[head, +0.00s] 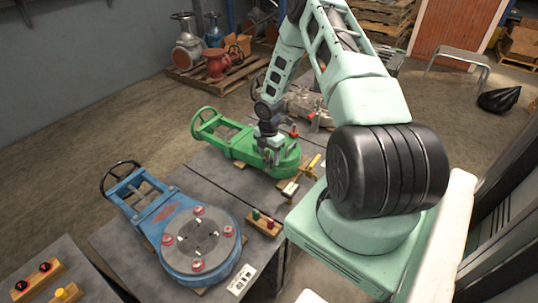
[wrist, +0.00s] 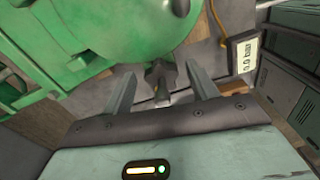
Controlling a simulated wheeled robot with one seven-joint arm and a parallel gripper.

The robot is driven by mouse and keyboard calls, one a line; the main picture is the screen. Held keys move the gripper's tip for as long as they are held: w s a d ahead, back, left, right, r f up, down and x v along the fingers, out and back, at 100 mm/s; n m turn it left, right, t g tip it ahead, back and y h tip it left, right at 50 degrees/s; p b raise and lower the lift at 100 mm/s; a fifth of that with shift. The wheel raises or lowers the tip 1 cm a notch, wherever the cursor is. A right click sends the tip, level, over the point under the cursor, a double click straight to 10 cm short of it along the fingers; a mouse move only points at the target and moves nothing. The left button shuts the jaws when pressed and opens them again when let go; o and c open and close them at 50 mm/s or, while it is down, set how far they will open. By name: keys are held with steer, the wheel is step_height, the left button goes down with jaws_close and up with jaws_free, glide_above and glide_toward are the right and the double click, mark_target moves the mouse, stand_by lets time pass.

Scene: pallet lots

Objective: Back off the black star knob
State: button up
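The green valve (head: 240,146) lies on the grey bench, its round body toward the right and its handwheel toward the left. My gripper (head: 268,150) reaches down over the round body. In the wrist view the green body (wrist: 110,35) fills the upper left. My gripper (wrist: 162,85) is open there, its two fingers spread apart. A small dark grey part (wrist: 158,76) on a short stem shows between the fingers, and a gap shows on either side. It may be the black star knob, but its shape is too unclear to be sure.
A blue valve (head: 170,225) with red-capped bolts lies on the nearer bench. Pallets stand behind.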

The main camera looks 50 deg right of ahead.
step_height(320, 180, up, 17)
steer(key=shift+r+b, duration=0.2)
steer(key=shift+b, duration=0.25)
stand_by(0.7)
